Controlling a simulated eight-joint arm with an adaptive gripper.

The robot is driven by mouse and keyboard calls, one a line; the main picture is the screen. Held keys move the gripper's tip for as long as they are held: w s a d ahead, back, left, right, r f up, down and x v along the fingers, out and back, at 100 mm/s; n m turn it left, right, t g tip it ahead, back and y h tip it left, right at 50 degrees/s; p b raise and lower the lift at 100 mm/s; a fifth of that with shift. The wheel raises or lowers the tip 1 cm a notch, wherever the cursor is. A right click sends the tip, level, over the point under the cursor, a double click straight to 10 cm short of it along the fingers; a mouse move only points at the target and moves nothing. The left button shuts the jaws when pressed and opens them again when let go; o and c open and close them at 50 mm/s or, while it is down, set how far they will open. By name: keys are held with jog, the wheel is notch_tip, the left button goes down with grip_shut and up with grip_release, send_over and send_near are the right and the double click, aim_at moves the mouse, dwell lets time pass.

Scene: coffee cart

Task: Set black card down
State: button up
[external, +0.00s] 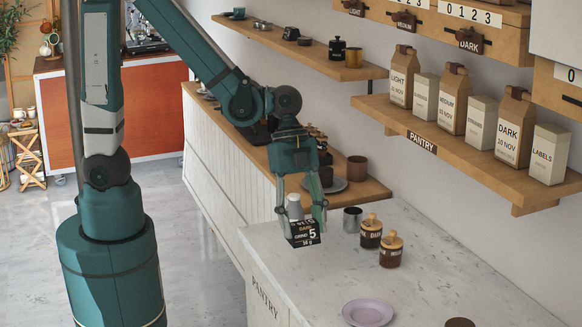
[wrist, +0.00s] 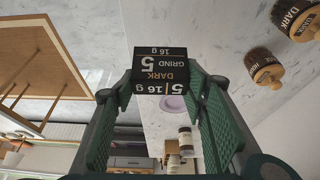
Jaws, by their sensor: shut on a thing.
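The black card (external: 303,233) is a block-like black piece with white and tan print reading DARK, GRIND 5, 16 g. My gripper (external: 302,220) is shut on it, one finger on each side, over the left end of the pale marble counter (external: 300,267). In the wrist view the card (wrist: 160,66) shows upside down between the ends of the green fingers (wrist: 161,90). I cannot tell whether its underside touches the counter.
A lilac plate (external: 367,312) lies nearer the front. A pantry shelf (external: 460,150) with bags overhangs the right. Marble between the card and plate is clear.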

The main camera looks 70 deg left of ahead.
aim_at(303, 244)
jog(key=shift+f+b, duration=0.35)
jog(key=shift+f, duration=2.4)
jog(key=shift+f+b, duration=0.35)
jog(key=shift+f, duration=1.7)
jog(key=shift+f, duration=0.2)
jog(key=o, duration=0.8)
jog(key=shift+c, duration=0.2)
jog(key=shift+r, duration=0.35)
jog(key=p+v, duration=0.1)
jog(key=v, duration=1)
jog(key=shift+a+r+p, duration=0.15)
jog(key=shift+r+p, duration=0.2)
jog(key=shift+a, duration=0.1)
